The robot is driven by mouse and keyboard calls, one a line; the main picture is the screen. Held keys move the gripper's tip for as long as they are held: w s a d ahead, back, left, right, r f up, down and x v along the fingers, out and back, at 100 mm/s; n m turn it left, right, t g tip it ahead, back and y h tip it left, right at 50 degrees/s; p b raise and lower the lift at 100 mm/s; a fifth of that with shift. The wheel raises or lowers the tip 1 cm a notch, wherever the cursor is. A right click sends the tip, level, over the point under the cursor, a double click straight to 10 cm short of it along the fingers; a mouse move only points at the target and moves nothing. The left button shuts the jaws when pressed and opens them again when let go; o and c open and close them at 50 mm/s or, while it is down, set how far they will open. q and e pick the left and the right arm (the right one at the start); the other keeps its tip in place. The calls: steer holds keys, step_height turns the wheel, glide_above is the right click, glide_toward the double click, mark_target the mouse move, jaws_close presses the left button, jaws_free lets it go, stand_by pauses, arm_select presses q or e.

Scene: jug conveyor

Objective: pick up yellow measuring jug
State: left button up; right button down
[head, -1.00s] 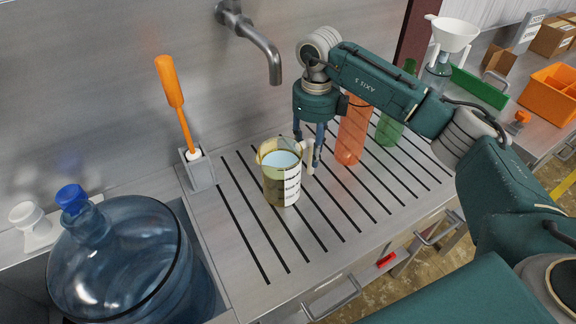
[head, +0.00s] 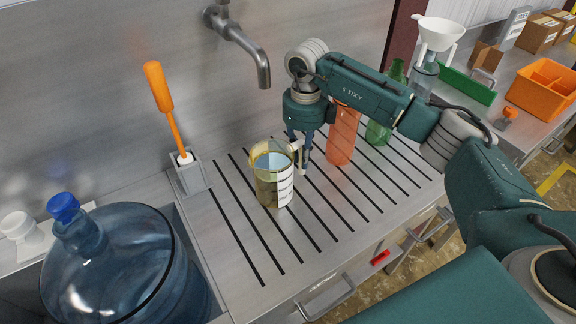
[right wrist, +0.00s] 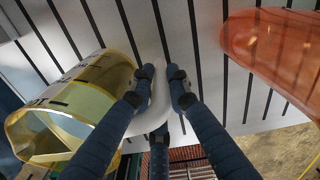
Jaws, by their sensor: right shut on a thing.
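The yellow measuring jug (head: 266,186) is see-through, with a white scale panel and a pale handle on its right side. It looks upright on the slotted steel drainboard (head: 236,225); I cannot tell whether its base is clear of the surface. In the right wrist view the jug (right wrist: 75,100) lies left of the fingers. My right gripper (head: 301,160) points down at the jug's right side, its fingers shut on the white handle (right wrist: 155,105). The fingers partly hide the handle. My left gripper is not in view.
An orange bottle (head: 342,135) stands close right of my gripper, with a green bottle (head: 378,130) behind. A tap (head: 245,45) hangs above. An orange-handled brush (head: 160,95) stands in a holder at left. A large blue water bottle (head: 125,265) fills the lower left.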

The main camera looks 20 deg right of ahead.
steer(key=shift+w+r, duration=0.1)
steer(key=shift+r, duration=0.55)
step_height(320, 180, up, 8)
steer(key=b, duration=0.2)
steer(key=shift+b, duration=0.4)
steer(key=shift+r, duration=0.45)
steer(key=shift+f, duration=0.1)
